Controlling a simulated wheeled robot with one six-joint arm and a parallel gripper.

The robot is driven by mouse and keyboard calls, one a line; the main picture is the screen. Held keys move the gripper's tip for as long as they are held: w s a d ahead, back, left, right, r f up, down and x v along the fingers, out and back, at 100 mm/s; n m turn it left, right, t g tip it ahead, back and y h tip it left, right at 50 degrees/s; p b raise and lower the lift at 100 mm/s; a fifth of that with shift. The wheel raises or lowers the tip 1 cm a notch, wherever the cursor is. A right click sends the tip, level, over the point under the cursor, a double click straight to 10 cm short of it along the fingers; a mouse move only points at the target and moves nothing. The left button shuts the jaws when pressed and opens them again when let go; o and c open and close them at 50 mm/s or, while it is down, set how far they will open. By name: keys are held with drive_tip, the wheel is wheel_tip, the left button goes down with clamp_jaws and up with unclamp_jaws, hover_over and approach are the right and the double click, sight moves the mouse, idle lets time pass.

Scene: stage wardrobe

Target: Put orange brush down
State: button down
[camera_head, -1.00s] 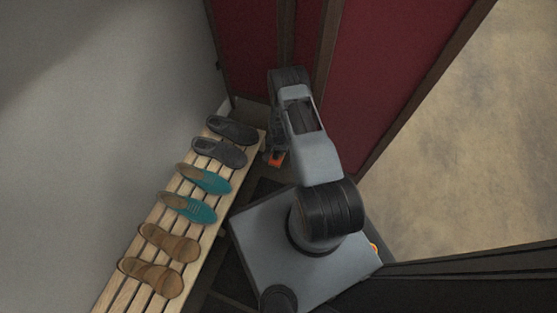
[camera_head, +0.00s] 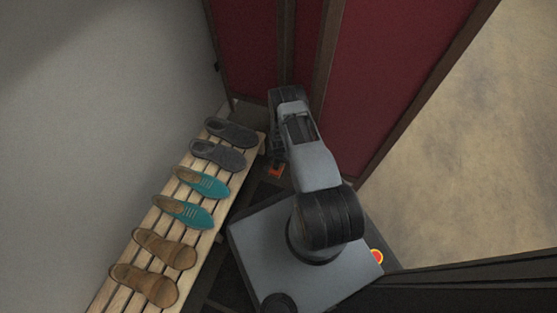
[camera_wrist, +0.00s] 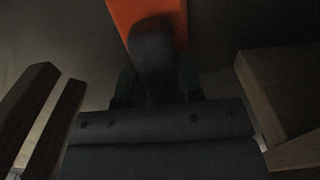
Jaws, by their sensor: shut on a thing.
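The orange brush (camera_head: 276,171) shows as a small orange patch low beside the bench, under the end of my arm. In the wrist view the orange brush (camera_wrist: 123,12) is at the top, with a dark rounded part in front of it. My gripper (camera_wrist: 155,88) is shut on the brush. In the head view my gripper (camera_head: 277,156) is mostly hidden by my arm. I cannot tell whether the brush touches the floor.
A slatted wooden bench (camera_head: 207,243) on the left carries grey shoes (camera_head: 230,133), teal shoes (camera_head: 208,186) and brown shoes (camera_head: 172,252). Dark red panels (camera_head: 385,70) stand behind my arm. Wooden parts (camera_wrist: 280,95) flank my gripper in the wrist view. Open floor (camera_head: 480,150) lies beyond the panels.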

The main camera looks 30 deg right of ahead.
drive_tip(key=c, duration=0.8)
unclamp_jaws()
drive_tip(key=shift+f, duration=0.1)
drive_tip(key=a+r+n+t+p, duration=0.1)
drive_tip(key=a+r+n+p, duration=0.15)
drive_tip(key=r, duration=1.85)
drive_tip(key=a+r+n+p, duration=0.2)
drive_tip(key=r+p, duration=0.1)
drive_tip(key=r, duration=1.9)
drive_tip(key=s+a+r+n, duration=0.1)
drive_tip(key=s+r, duration=0.4)
drive_tip(key=s+a+r+n+t, duration=0.1)
drive_tip(key=s+a+r+n, duration=0.1)
drive_tip(key=s+r, duration=0.3)
drive_tip(key=s+a+r+n, duration=0.2)
drive_tip(key=s+r, duration=0.3)
drive_tip(key=s, duration=0.1)
drive_tip(key=shift+s+a+t, duration=0.1)
drive_tip(key=shift+a+t, duration=0.05)
drive_tip(key=shift+t, duration=0.15)
